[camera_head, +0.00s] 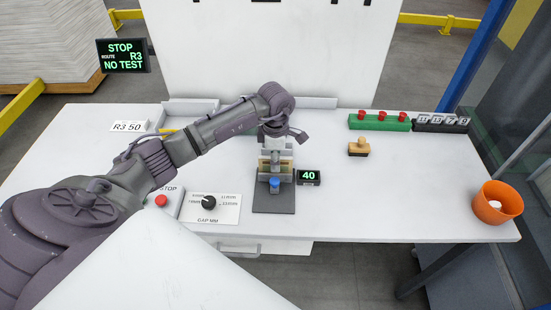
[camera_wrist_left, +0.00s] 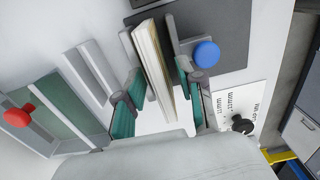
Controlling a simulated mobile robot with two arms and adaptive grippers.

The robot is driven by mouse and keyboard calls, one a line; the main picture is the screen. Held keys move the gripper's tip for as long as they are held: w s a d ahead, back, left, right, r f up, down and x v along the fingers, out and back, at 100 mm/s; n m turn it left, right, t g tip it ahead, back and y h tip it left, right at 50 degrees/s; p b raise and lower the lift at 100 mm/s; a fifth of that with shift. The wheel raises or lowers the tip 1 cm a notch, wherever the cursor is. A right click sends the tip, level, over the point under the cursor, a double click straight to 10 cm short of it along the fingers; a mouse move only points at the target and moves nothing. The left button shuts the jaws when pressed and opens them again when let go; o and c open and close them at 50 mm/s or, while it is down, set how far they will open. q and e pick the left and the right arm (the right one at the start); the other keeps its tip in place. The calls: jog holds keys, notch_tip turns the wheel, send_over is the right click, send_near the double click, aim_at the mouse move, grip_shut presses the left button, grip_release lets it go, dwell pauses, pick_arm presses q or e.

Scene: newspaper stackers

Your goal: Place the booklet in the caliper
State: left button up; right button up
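The caliper has a dark base plate (camera_head: 274,203), a blue knob (camera_head: 274,184) and upright jaws. In the left wrist view its blue knob (camera_wrist_left: 207,53) is right of the booklet. The cream booklet (camera_wrist_left: 153,55) stands on edge there, with a grey upright plate close on each side, seemingly between the jaws. My left gripper (camera_wrist_left: 160,112) is open, one teal-padded finger on each side of the booklet, with gaps visible. In the head view my left gripper (camera_head: 278,134) is above the caliper, its fingertips largely hidden. My right gripper does not show.
A small display (camera_head: 308,177) reading 40 stands right of the caliper. A gap dial (camera_head: 209,203) and red stop button (camera_head: 161,200) are left. A wooden stamp (camera_head: 359,147), green block with red knobs (camera_head: 379,122) and orange cup (camera_head: 496,203) are right. The table's right-front area is clear.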

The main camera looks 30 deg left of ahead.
pick_arm(q)
notch_tip(320, 180, up, 12)
jog(key=b, duration=0.4)
